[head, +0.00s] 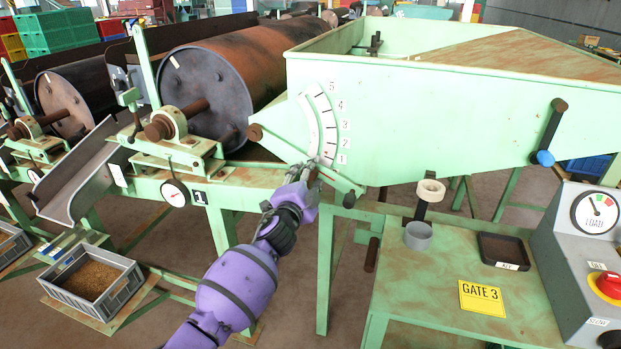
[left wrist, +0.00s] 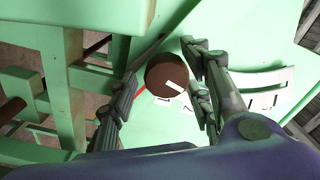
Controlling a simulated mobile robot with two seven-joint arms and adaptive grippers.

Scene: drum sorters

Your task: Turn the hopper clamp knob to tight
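The hopper clamp knob is a round brown knob (left wrist: 163,70) with a white mark on its face, seen in the left wrist view against the green hopper side (left wrist: 230,25). A short red line lies beside it on the left. My left gripper (left wrist: 158,88) has its dark fingers apart, one on each side of the knob. I cannot tell whether either finger touches it. In the head view my left gripper (head: 310,172) is at the lower end of the numbered scale (head: 325,125) and mostly hides the knob. My right gripper is not in view.
The green hopper (head: 420,110) fills the upper right, with a blue-tipped lever (head: 545,157). A bench with a GATE 3 sign (head: 482,298) and a control box (head: 580,255) stand at right. Drum (head: 215,90) and frame are at left; a grey crate (head: 105,309) is below.

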